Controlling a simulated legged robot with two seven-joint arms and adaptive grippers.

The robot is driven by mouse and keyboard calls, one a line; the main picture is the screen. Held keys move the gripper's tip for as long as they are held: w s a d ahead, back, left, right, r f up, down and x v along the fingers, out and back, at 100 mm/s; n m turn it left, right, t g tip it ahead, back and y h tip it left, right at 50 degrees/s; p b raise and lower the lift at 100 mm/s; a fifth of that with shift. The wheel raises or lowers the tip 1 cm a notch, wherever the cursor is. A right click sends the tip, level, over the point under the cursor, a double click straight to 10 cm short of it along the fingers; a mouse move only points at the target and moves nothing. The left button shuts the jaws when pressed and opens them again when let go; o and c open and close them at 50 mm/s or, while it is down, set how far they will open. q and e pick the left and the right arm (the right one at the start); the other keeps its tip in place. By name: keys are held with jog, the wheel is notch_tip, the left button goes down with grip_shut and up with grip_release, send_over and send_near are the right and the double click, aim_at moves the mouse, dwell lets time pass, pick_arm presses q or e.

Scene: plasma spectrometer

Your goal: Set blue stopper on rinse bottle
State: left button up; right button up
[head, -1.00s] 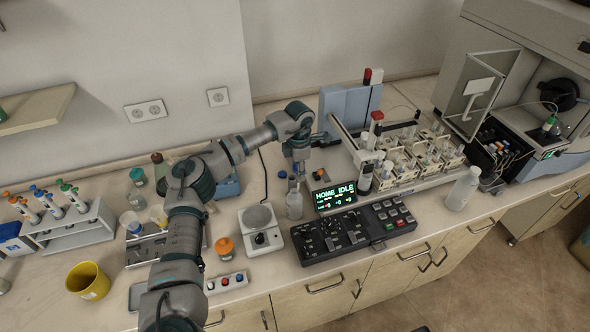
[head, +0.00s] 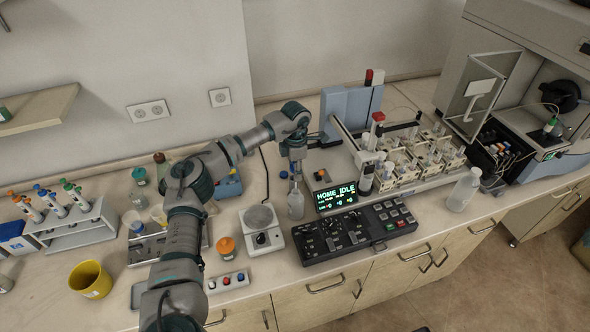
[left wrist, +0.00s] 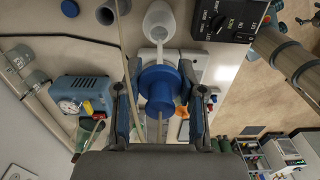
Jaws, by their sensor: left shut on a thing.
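My left gripper (left wrist: 160,100) is shut on a blue stopper (left wrist: 160,85), with a finger on each side of it. In the head view the left gripper (head: 296,174) points down, just above a pale translucent bottle (head: 296,205) standing on the counter. The bottle also shows in the left wrist view (left wrist: 159,22), just beyond the stopper. Whether the stopper touches the bottle is hard to tell. My right gripper is out of view.
A white scale (head: 261,228) stands left of the bottle, and a black control panel (head: 355,230) with a display lies to its right. A small blue piece (head: 283,174) lies behind the bottle. Another pale bottle (head: 463,190) stands farther right.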

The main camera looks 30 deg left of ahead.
pick_arm(q)
jog(key=shift+f, duration=0.15)
jog(key=shift+a+f, duration=0.15)
jog(key=shift+a, duration=0.15)
jog(key=shift+a+f+b, duration=0.35)
jog(key=shift+a+f, duration=0.15)
jog(key=shift+f, duration=0.3)
jog(key=shift+a+f+b, duration=0.1)
jog(key=shift+f+b, duration=0.25)
jog(key=shift+f, duration=0.5)
jog(key=shift+a+f, duration=0.1)
jog(key=shift+f, duration=0.05)
jog(key=shift+d+f, duration=0.15)
jog(key=shift+d, duration=0.05)
jog(key=shift+f+b, duration=0.55)
jog(key=shift+f, duration=0.4)
jog(key=shift+d+f, duration=0.2)
jog(key=shift+f, duration=0.15)
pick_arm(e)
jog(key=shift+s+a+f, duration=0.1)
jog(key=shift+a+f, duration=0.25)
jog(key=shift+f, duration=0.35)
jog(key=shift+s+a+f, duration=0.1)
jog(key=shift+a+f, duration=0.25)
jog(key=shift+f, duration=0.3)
